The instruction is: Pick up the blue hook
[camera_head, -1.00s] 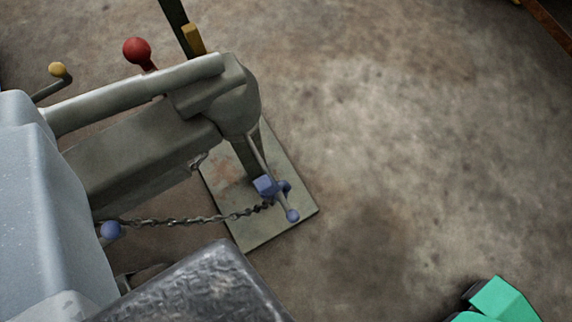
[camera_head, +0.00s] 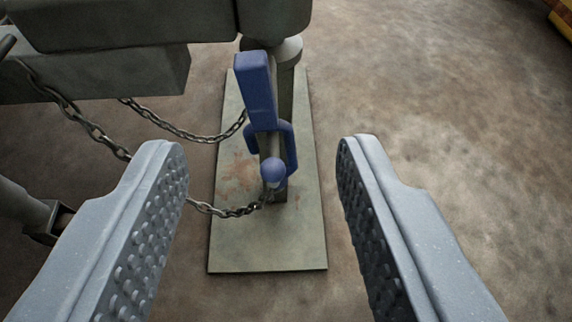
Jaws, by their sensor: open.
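The blue hook (camera_head: 258,92) stands upright near the middle of the view, against a grey post, with a forked lower part and a round blue knob (camera_head: 273,171) in front. A chain runs to it from the left. My gripper (camera_head: 262,150) is open, with one textured finger on each side of the picture. The hook shows between the fingers and beyond them, and neither finger appears to touch it. Where the hook meets the post is partly hidden.
A flat grey-green plate (camera_head: 240,245) lies on the floor under the post. Dark metal beams (camera_head: 110,70) fill the upper left, with a chain (camera_head: 85,125) hanging below them. The concrete floor at right (camera_head: 460,130) is clear. A yellow and red object shows at the top right corner.

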